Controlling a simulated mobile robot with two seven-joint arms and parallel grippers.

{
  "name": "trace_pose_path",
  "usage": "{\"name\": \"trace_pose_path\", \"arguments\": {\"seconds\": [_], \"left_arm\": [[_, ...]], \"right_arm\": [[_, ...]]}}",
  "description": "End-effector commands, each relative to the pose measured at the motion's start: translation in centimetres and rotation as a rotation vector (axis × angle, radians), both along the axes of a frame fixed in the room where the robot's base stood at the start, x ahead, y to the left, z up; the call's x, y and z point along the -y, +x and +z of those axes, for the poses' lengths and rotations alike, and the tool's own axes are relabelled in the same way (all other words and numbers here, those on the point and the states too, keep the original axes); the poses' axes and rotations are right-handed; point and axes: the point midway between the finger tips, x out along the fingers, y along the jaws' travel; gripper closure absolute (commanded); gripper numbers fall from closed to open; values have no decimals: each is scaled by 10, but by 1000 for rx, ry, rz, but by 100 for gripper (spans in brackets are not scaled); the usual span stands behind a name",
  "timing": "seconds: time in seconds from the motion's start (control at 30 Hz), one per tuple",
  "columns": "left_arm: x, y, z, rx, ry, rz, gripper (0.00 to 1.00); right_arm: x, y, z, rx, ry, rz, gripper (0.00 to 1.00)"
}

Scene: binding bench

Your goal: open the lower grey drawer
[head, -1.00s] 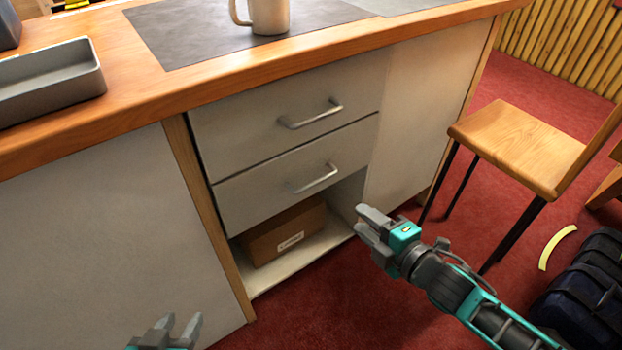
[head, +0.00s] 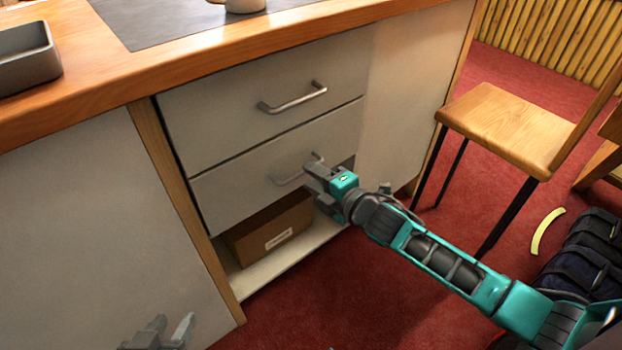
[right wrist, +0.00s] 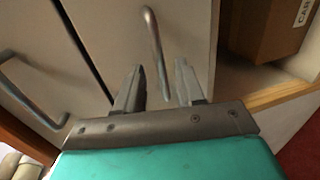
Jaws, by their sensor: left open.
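The lower grey drawer (head: 235,182) is shut, its front flush with the upper drawer (head: 230,115). Its bar handle (head: 290,179) is partly hidden by my right gripper (head: 318,186) in the head view. In the right wrist view, my right gripper (right wrist: 157,83) has its fingers apart, with the lower handle (right wrist: 152,35) running into the gap between them. I cannot tell if a finger touches it. My left gripper (head: 170,328) is open and empty at the bottom of the head view, away from the drawers.
A cardboard box (head: 272,232) sits in the open compartment under the lower drawer. The worktop (head: 210,60) overhangs above. A wooden stool (head: 495,120) stands to the right, with a dark bag (head: 590,255) near it.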

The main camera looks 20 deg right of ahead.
Motion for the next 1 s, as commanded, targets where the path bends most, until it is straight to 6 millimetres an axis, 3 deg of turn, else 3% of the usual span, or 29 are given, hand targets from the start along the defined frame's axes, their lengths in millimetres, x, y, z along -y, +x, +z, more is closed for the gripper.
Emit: {"name": "trace_pose_path", "arguments": {"seconds": [0.2,0.5,0.9,1.0], "left_arm": [[3,2,2,11,-6,-4,57],[3,2,2,8,-5,-5,57],[1,2,0,7,1,-5,57],[0,2,0,7,1,-4,57]], "right_arm": [[-5,14,-4,0,1,0,62],[-6,15,-3,-1,1,0,62],[-5,15,-4,-1,1,0,99],[-5,15,-4,-1,1,0,100]]}}
